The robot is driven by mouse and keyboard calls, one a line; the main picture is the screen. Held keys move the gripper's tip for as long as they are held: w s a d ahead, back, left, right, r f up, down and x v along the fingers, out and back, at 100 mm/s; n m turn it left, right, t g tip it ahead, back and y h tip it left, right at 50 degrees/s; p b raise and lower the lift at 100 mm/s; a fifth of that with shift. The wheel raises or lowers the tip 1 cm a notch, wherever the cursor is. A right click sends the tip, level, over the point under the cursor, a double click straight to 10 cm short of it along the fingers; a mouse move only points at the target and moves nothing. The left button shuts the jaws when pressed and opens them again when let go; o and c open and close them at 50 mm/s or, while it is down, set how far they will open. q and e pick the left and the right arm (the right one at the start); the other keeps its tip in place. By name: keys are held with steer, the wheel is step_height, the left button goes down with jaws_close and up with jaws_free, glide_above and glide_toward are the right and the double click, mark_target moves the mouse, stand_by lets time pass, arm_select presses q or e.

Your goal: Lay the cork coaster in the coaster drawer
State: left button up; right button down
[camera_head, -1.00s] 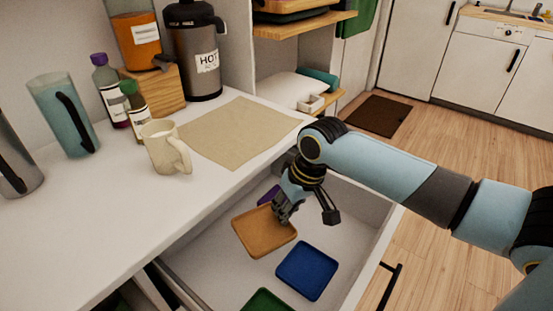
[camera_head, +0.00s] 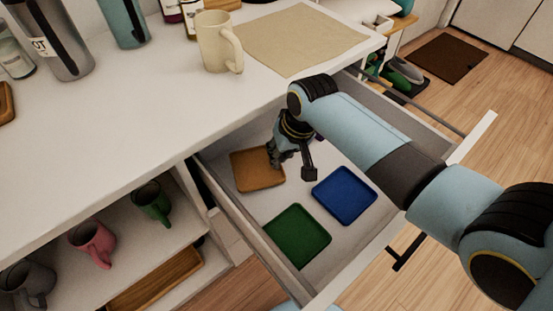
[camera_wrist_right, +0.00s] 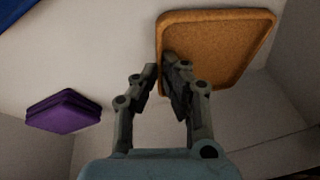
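The cork coaster (camera_head: 255,172) is a square, brown-orange tile with a raised rim, inside the open drawer (camera_head: 345,267) near its left wall. My right gripper (camera_head: 289,162) reaches down into the drawer at the coaster's right edge. In the right wrist view, its fingertips (camera_wrist_right: 159,68) are nearly together, on either side of the rim of the cork coaster (camera_wrist_right: 220,50). It appears shut on that rim. The coaster looks roughly level; I cannot tell whether it touches the drawer floor. My left gripper is not in view.
A blue coaster (camera_head: 344,194) and a green coaster (camera_head: 298,236) lie in the drawer. A purple stack (camera_wrist_right: 63,111) shows in the wrist view. The white counter (camera_head: 150,110) overhangs beside the drawer, with a cream mug (camera_head: 215,42) on it.

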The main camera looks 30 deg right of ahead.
steer(key=shift+w+a+f, duration=0.2)
steer(key=shift+a+f, duration=0.35)
steer(key=shift+f, duration=0.1)
steer(key=c, duration=1.5)
jaws_free()
steer(key=p+v, duration=0.1)
steer(key=v, duration=0.2)
steer(key=s+d, duration=0.1)
steer(key=s, duration=0.2)
steer(key=s+d+p, duration=0.1)
steer(key=s, duration=0.3)
steer(key=s+d, duration=0.2)
steer(key=s, duration=0.2)
steer(key=shift+s+p, duration=0.2)
steer(key=shift+p, duration=0.15)
